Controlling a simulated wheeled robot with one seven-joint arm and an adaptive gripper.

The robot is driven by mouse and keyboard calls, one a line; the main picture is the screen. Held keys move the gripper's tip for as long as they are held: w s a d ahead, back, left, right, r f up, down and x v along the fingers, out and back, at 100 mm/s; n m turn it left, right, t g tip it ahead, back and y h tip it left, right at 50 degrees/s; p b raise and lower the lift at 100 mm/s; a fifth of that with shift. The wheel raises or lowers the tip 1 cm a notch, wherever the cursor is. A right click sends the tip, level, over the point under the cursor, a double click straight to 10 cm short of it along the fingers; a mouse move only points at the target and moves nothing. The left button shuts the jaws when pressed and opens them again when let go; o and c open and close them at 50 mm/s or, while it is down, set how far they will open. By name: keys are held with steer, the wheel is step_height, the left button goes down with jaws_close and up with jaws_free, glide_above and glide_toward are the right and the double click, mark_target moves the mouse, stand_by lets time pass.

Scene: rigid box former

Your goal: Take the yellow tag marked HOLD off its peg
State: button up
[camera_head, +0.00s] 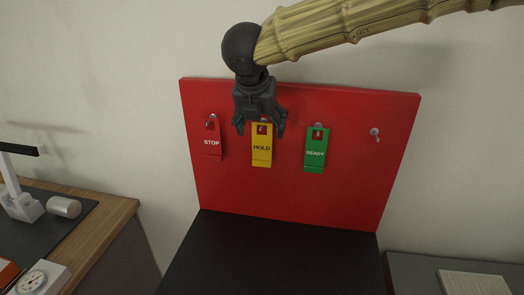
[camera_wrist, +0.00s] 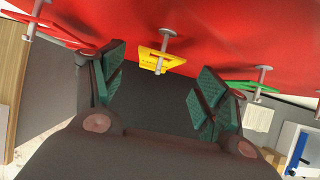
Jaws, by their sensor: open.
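The yellow tag marked HOLD (camera_head: 262,153) hangs on its peg on the red board (camera_head: 285,195), between a red STOP tag (camera_head: 212,142) and a green READY tag (camera_head: 315,155). My gripper (camera_head: 259,131) is open in front of the top of the yellow tag and hides part of its peg. In the wrist view the yellow tag (camera_wrist: 158,60) hangs on a metal peg (camera_wrist: 168,34), ahead of and between the spread fingers of my gripper (camera_wrist: 154,92). The fingers look apart from the tag.
An empty peg (camera_head: 375,133) stands at the board's right. The red tag (camera_wrist: 60,36) and green tag (camera_wrist: 245,84) flank my fingers in the wrist view. A black surface (camera_head: 270,258) lies below the board. A wooden table (camera_head: 110,212) holding equipment stands at the left.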

mark_target(262, 140)
steer(key=p+x, duration=0.2)
steer(key=x, duration=0.3)
steer(key=shift+s+a+f, duration=0.15)
steer(key=shift+f, duration=0.05)
steer(key=c, duration=0.9)
